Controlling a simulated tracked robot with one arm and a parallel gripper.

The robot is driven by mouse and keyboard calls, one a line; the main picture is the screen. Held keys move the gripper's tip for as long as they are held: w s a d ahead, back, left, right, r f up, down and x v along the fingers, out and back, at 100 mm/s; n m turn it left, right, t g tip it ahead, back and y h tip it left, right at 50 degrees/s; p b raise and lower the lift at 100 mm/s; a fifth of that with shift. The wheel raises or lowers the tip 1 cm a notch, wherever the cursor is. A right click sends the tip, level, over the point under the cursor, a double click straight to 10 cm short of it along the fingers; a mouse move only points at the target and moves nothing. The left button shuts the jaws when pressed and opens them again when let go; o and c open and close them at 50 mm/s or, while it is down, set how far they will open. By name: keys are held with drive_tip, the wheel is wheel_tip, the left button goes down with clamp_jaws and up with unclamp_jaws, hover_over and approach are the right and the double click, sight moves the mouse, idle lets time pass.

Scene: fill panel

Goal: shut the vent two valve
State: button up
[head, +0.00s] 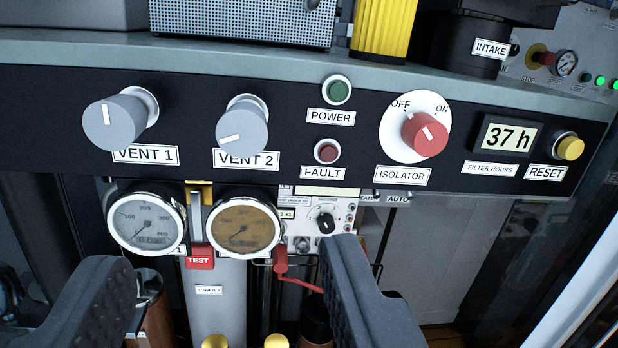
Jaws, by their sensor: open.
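The vent two valve (242,128) is a round grey knob on the black panel, above its VENT 2 label (245,160). Its white mark lies near horizontal, slightly tilted. The vent one knob (118,122) is to its left, with its white mark near vertical. My gripper (225,290) shows as two dark fingers at the bottom, spread wide apart and empty. It is below the panel in the picture and touches neither knob.
Right of the valve are the green POWER light (337,90), dark red FAULT light (327,151), red ISOLATOR knob (425,134) and yellow RESET button (570,148). Two gauges (146,222) sit below the knobs. A red lever (281,262) shows between the fingers.

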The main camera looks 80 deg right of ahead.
sight(241, 132)
drive_tip(key=p+x, duration=0.2)
drive_tip(key=x, duration=1.1)
drive_tip(key=shift+w+d+p, duration=0.1)
drive_tip(key=shift+d+p, duration=0.1)
drive_tip(key=shift+p, duration=0.1)
drive_tip(key=c, duration=1)
